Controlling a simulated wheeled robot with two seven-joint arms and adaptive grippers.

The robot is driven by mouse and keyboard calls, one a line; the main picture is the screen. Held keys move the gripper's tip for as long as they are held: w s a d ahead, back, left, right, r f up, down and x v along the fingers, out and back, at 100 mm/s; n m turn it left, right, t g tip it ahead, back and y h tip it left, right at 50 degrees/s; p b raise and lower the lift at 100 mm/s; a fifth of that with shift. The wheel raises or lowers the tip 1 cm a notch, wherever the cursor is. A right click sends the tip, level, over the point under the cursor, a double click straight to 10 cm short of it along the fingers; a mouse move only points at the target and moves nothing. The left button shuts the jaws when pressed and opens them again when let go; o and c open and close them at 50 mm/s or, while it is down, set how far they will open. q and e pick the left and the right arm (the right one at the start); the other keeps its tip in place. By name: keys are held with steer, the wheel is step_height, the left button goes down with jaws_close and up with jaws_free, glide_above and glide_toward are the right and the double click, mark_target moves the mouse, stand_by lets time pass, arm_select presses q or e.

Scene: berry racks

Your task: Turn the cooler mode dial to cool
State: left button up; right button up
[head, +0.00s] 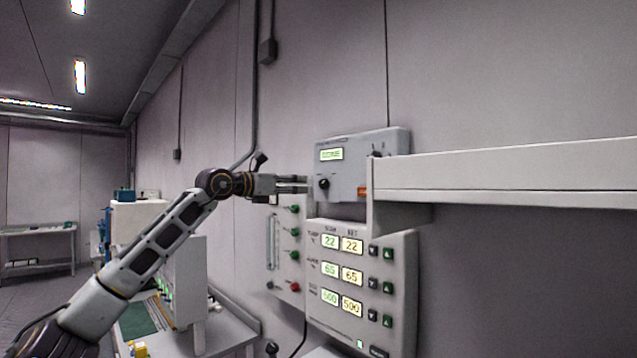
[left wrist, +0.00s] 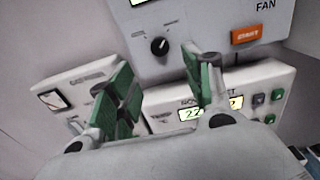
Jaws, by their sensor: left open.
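The cooler control box (head: 362,145) is a grey panel on the wall with a small green display. Its black dial (head: 323,184) with a white pointer mark sits below the display. In the left wrist view the dial (left wrist: 159,46) shows clearly; the lettering around it is too small to read. My left gripper (head: 300,184) is just left of the dial in the head view. In the left wrist view its green-padded fingers (left wrist: 160,82) are apart, with nothing between them, and the dial lies beyond the gap. I cannot tell touching. My right gripper is not in view.
An orange START button (left wrist: 246,35) is right of the dial, under the word FAN. A white shelf (head: 500,172) juts out at the right. A panel with lit readouts (head: 362,285) is below, and a panel with green and red buttons (head: 288,250) is lower left.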

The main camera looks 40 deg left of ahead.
mark_target(322, 185)
arm_select(q)
steer(key=shift+w+d+r+p, duration=0.1)
steer(key=shift+w+d+p, duration=0.1)
steer(key=shift+w+p, duration=1.5)
steer(key=shift+w+d+p, duration=0.2)
steer(key=shift+w+p, duration=0.9)
steer(key=shift+w, duration=1.15)
steer(key=shift+w+p, duration=0.6)
steer(key=shift+w, duration=0.65)
steer(key=c, duration=1)
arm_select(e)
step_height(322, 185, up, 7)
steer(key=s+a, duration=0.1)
